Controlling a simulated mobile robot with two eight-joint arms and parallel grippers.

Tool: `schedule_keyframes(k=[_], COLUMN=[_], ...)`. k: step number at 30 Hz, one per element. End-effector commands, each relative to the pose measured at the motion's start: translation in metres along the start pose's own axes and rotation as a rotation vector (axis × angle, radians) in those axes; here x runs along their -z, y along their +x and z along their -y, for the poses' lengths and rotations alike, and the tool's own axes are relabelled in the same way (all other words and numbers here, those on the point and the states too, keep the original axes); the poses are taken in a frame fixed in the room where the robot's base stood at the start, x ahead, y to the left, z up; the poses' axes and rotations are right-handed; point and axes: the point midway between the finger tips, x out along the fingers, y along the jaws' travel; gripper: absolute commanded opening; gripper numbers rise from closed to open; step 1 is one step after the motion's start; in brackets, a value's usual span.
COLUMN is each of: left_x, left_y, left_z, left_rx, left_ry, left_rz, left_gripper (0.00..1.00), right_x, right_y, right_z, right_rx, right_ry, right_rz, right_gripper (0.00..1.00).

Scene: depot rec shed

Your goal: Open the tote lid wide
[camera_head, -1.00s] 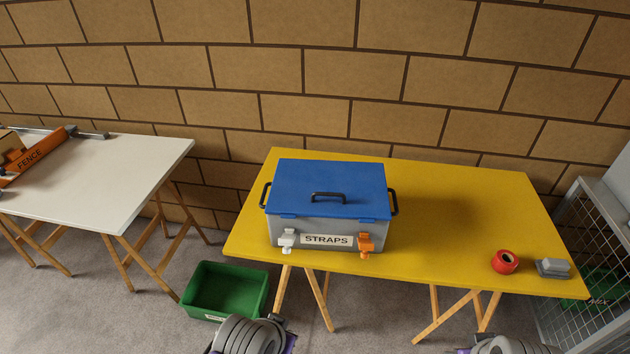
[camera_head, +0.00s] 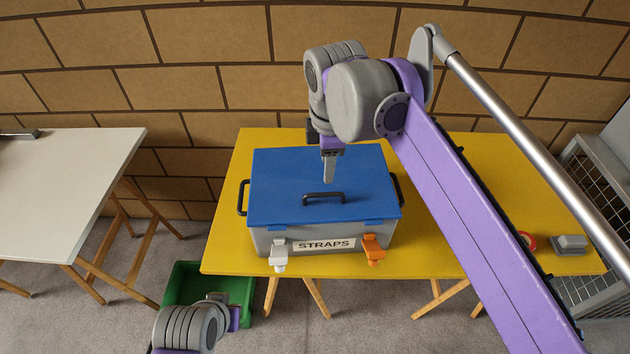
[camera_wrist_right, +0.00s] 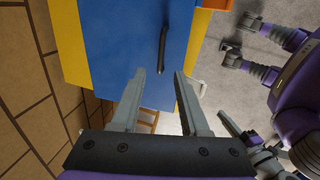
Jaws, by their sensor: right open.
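The tote (camera_head: 340,234) is a grey box with a blue lid (camera_head: 275,190), standing on the yellow table. The lid is down flat, with a black handle (camera_head: 324,198) near its front edge. On the front are a white latch (camera_head: 279,254), an orange latch (camera_head: 373,250) and a STRAPS label; both latches sit below the lid's blue tabs. My right gripper (camera_head: 328,180) points down over the lid, behind the handle, open and empty. In the right wrist view its fingers (camera_wrist_right: 158,88) are apart from the lid handle (camera_wrist_right: 162,48). My left gripper is not visible; only its arm shows.
The yellow table (camera_head: 225,245) has a red tape roll (camera_head: 528,241) and a grey object (camera_head: 569,244) at right, partly behind my right arm. A green bin (camera_head: 183,282) is on the floor. A white table (camera_head: 70,190) stands left, a wire cage (camera_head: 590,190) right.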

Motion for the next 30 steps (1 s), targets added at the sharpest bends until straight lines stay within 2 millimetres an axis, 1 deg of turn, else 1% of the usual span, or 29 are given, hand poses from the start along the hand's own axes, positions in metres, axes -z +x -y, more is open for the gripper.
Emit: schedule_keyframes(k=[5,9,15,18,21,29,30], left_x=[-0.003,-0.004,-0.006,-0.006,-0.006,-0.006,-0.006], left_y=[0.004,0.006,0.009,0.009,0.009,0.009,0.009], left_z=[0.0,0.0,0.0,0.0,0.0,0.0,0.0], left_rx=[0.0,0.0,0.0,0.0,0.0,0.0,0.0], left_ry=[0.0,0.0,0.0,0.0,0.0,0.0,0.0], left_rz=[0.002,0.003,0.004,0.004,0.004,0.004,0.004], left_gripper=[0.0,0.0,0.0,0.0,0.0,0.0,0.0], right_x=[-0.001,-0.001,-0.001,-0.001,-0.001,-0.001,-0.001], right_y=[0.03,0.058,0.088,0.097,0.101,0.102,0.102], right_z=[0.0,0.001,0.0,0.0,0.001,0.001,0.001], right_rx=[0.0,0.0,0.0,0.0,0.0,-0.001,-0.001], right_ry=[0.003,0.004,0.005,0.005,0.005,0.005,0.005], right_rz=[0.0,0.0,-0.001,-0.001,-0.001,-0.001,-0.001], right_gripper=[0.45,0.45,0.45,0.45,0.45,0.45,0.39])
